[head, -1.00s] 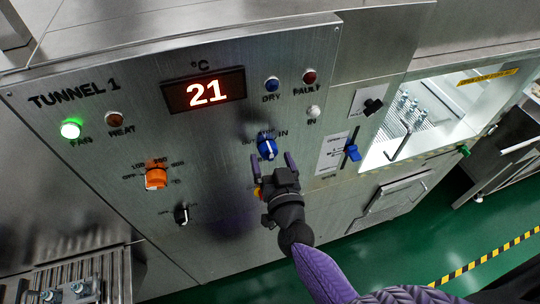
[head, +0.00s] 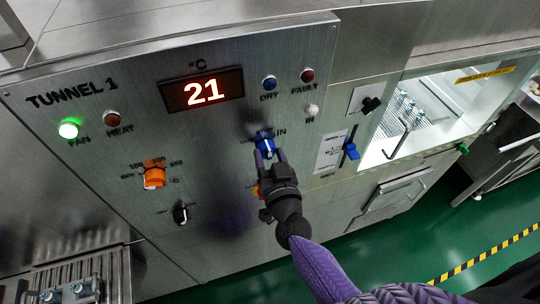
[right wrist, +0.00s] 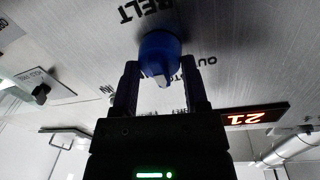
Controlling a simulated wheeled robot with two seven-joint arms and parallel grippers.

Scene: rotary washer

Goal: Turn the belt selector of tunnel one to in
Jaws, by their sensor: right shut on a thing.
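The belt selector of tunnel one is a blue knob (head: 265,141) with a pale pointer mark, on the sloping steel panel right of the middle. My right gripper (head: 268,155) reaches it from below, its two fingers on either side of the knob. In the right wrist view the blue knob (right wrist: 160,52) sits between the fingertips of my right gripper (right wrist: 160,72), with BELT printed upside down above. Its pale pointer aims down toward a partly hidden label, between IN on the left and OUT on the right. My left gripper is not in view.
The panel also carries an orange heat knob (head: 154,175), a small black knob (head: 180,214) and a red display reading 21 (head: 202,93). A blue lever (head: 351,151) is on the right. The green FAN lamp (head: 68,129) is lit; the IN lamp (head: 312,110) looks pale.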

